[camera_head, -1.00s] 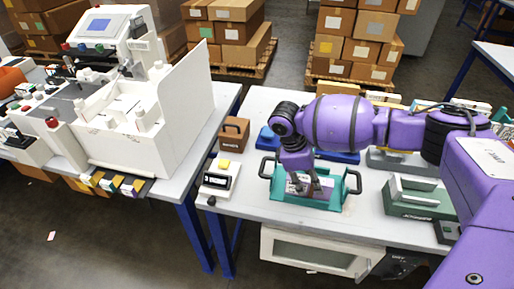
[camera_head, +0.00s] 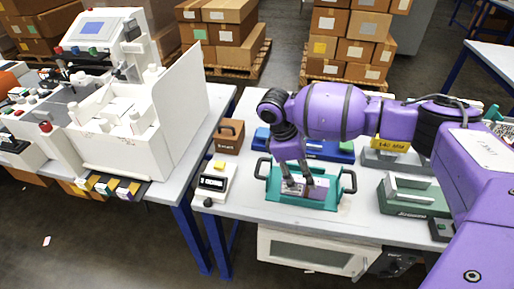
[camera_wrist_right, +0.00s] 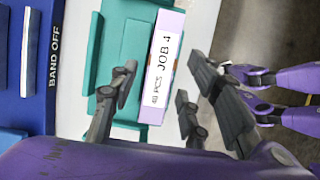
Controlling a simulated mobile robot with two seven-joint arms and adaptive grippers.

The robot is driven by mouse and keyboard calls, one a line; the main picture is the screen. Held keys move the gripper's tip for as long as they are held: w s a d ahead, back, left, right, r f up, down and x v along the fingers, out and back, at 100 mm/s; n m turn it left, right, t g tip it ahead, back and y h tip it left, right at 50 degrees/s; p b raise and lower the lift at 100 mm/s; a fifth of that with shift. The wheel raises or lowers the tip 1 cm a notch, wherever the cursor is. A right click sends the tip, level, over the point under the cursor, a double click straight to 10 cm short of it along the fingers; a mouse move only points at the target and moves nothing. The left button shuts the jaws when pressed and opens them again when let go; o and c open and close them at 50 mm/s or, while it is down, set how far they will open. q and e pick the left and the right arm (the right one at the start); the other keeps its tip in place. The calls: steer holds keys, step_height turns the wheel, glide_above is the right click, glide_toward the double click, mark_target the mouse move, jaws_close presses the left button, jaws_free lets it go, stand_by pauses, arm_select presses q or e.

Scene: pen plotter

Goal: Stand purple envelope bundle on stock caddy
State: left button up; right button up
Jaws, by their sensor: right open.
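The purple envelope bundle (camera_wrist_right: 162,62) shows a purple edge and a white label reading "JOB 4" in the right wrist view. In the head view the bundle (camera_head: 312,193) is in a teal tray with black handles (camera_head: 330,202), which looks like the stock caddy; the teal caddy (camera_wrist_right: 108,45) is also in the wrist view. My right gripper (camera_head: 299,182) is over the tray. In the wrist view the right gripper (camera_wrist_right: 163,82) is open, its fingers on either side of the bundle. Whether they touch it is unclear.
A small white device (camera_head: 213,183) and a brown box (camera_head: 230,136) stand left of the tray. A blue holder (camera_head: 330,150) lies behind it, and a green-grey press (camera_head: 410,195) is to the right. The bench (camera_head: 240,205) has a narrow bare strip in front.

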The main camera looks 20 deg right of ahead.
steer(key=v, duration=0.8)
